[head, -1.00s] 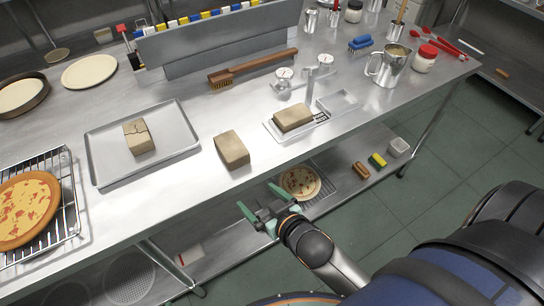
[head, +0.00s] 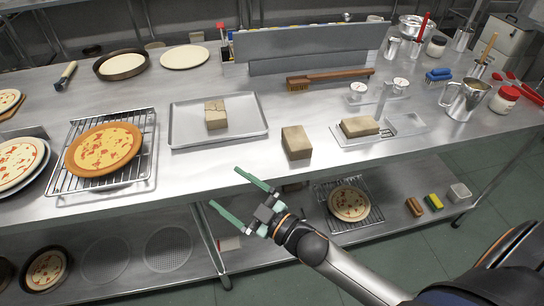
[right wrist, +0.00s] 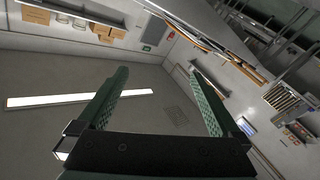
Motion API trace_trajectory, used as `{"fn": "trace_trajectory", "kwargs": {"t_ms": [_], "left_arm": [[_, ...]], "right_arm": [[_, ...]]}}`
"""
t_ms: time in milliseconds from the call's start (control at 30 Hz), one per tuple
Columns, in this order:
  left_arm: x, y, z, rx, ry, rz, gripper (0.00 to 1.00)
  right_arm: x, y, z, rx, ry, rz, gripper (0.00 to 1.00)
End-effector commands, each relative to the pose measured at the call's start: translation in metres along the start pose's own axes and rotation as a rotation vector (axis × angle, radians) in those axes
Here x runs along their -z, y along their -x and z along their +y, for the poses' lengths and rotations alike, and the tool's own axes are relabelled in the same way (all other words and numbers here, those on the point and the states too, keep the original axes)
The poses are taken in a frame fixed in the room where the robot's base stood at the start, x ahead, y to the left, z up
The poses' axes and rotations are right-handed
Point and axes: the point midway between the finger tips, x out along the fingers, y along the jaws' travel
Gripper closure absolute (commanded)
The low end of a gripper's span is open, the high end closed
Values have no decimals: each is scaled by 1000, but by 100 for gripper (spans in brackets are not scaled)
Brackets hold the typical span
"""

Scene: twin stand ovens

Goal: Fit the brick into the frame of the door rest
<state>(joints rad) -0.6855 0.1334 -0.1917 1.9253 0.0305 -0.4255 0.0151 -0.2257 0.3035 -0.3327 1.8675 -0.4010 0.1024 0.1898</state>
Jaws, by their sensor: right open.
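A plain tan brick (head: 297,142) stands on the steel table near its front edge. A second tan brick (head: 360,127) lies on a low metal fixture (head: 408,128) to its right, which has an upright post and a flat plate; I cannot tell for sure whether this is the door rest. A third, cracked brick (head: 216,115) sits on a sheet tray. My right gripper (head: 225,188) has its green fingers spread, empty, in front of the table edge, left of and nearer than the plain brick. The right wrist view shows both fingers (right wrist: 160,95) apart with nothing between. My left gripper is not in view.
The sheet tray (head: 180,142) and a wire rack (head: 65,182) with a pizza are to the left. A wooden brush (head: 330,78) lies behind the bricks, before a grey upright panel (head: 310,45). A metal jug (head: 465,100) stands right. The table front between tray and brick is clear.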

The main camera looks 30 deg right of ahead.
Motion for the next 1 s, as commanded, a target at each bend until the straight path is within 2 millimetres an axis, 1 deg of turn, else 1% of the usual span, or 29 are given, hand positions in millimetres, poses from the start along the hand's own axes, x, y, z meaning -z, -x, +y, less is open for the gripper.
{"fn": "trace_trajectory", "kwargs": {"t_ms": [33,67,100,200,300,367,433,500,567,667,700,767,800,867,900,967,1000], "left_arm": [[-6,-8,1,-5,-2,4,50],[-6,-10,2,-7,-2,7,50],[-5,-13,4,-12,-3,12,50],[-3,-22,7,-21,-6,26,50],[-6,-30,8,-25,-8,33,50],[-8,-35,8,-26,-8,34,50],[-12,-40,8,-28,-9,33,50],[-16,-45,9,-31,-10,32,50],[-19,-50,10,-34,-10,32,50],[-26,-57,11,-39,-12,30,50],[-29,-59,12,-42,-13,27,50],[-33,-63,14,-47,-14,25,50],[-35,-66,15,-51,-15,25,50],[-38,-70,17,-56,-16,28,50],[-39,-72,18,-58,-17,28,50],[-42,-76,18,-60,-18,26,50],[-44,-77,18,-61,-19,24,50]], "right_arm": [[23,-17,3,34,97,128,0],[38,-24,2,60,149,202,0],[59,-32,0,98,224,296,0],[99,-40,-12,217,415,508,0],[121,-39,-29,363,618,677,0],[125,-36,-38,463,744,754,0],[121,-31,-45,590,895,816,0],[109,-27,-47,723,1048,843,0],[95,-24,-42,841,1178,837,0],[64,-20,-19,1038,1390,761,0],[52,-19,-4,1114,1470,707,0],[35,-17,23,1221,1582,600,0],[25,-15,44,1287,1650,510,0],[13,-11,81,1374,1735,357,0],[8,-6,105,1421,1779,248,0],[5,2,142,1475,1828,81,0],[4,8,164,1501,1848,-23,0]]}}
